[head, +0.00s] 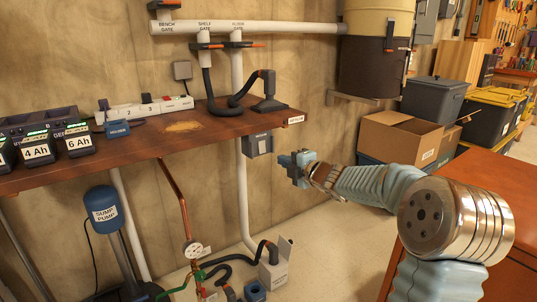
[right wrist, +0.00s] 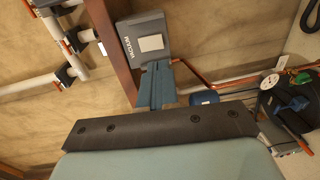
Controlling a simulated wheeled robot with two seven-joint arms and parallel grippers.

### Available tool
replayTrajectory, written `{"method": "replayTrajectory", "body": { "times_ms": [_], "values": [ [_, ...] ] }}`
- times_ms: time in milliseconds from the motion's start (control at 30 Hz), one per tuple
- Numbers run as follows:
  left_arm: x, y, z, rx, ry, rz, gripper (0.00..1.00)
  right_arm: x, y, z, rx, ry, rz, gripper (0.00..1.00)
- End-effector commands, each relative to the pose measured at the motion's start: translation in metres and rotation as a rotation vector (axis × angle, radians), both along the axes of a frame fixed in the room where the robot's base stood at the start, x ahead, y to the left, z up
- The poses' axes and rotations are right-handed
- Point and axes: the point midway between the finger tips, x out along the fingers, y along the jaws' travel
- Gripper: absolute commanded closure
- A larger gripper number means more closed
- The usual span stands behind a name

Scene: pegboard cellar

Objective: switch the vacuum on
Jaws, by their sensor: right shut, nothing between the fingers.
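The vacuum switch is a grey wall box (head: 257,144) just under the right end of the wooden shelf. In the right wrist view the box, lettered VACUUM (right wrist: 147,45), shows a pale rectangular plate on its face; I cannot tell its on or off state. My right gripper (head: 286,164) is shut and empty, to the right of and slightly below the box in the head view. In the right wrist view its blue fingers (right wrist: 155,88) overlap the box's lower edge; I cannot tell whether they touch it. My left gripper is out of view.
The shelf (head: 200,128) holds battery chargers (head: 76,138), a power strip (head: 150,107) and a black hose nozzle (head: 269,104). A white pipe (head: 242,195) runs down beside the box. A sump pump (head: 103,210) stands lower left, a red-brown surface (head: 470,190) at right.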

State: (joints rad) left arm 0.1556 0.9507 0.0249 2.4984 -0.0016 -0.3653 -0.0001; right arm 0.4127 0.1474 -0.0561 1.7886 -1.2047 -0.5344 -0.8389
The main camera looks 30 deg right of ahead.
Motion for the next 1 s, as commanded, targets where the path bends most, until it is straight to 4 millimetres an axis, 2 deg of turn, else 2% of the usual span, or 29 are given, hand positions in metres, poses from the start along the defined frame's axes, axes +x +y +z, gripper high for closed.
{"method": "replayTrajectory", "body": {
  "times_ms": [200, 400, 600, 900, 1000],
  "values": [
    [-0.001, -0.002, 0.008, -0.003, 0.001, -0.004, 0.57, 0.047, 0.004, -0.005, 0.0, 0.001, 0.002, 1.0],
    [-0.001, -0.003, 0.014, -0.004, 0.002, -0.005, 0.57, 0.075, 0.006, -0.008, 0.0, 0.001, 0.001, 1.0],
    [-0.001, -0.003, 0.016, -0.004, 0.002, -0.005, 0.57, 0.086, 0.007, -0.01, 0.0, 0.0, 0.0, 1.0],
    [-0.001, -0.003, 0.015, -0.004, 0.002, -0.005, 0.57, 0.086, 0.007, -0.011, 0.0, 0.0, 0.0, 1.0],
    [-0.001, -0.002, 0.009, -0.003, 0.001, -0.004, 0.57, 0.087, 0.007, -0.014, 0.001, -0.007, 0.0, 1.0]
  ]
}}
